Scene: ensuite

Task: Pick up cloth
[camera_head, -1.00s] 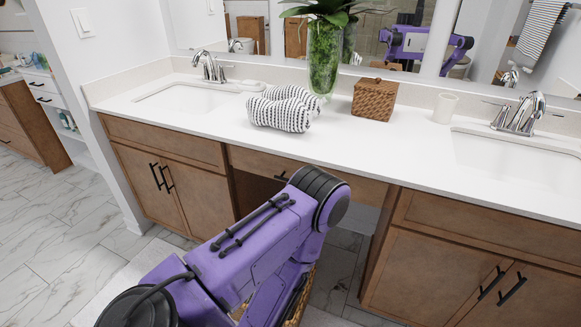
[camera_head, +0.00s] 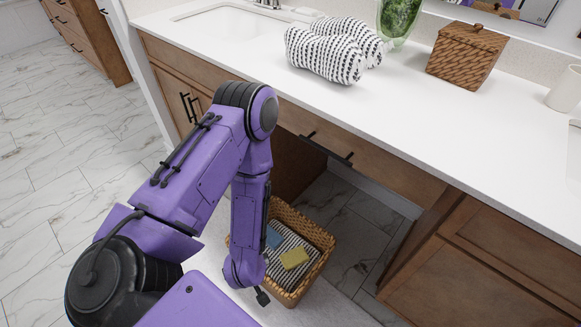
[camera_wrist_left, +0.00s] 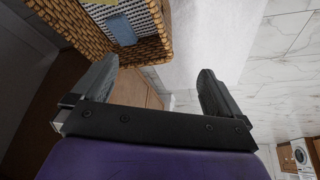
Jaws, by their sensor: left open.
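A wicker basket (camera_head: 320,235) sits on the floor below the counter. In it lies a striped grey-and-white cloth (camera_head: 304,250), with a blue piece (camera_head: 273,237) and a yellow piece (camera_head: 294,258) on top. My left arm hides part of the basket. My left gripper (camera_head: 262,297) points down beside the basket's near left side. In the left wrist view its two fingers (camera_wrist_left: 156,88) are apart with nothing between them. The basket (camera_wrist_left: 85,28) and the blue piece (camera_wrist_left: 121,29) show beyond the fingers at upper left. My right gripper is not in view.
Rolled patterned towels (camera_head: 325,52), a lidded woven box (camera_head: 467,55) and a glass vase (camera_head: 400,18) stand on the white counter (camera_head: 400,115). Marble floor (camera_head: 60,200) lies open at left.

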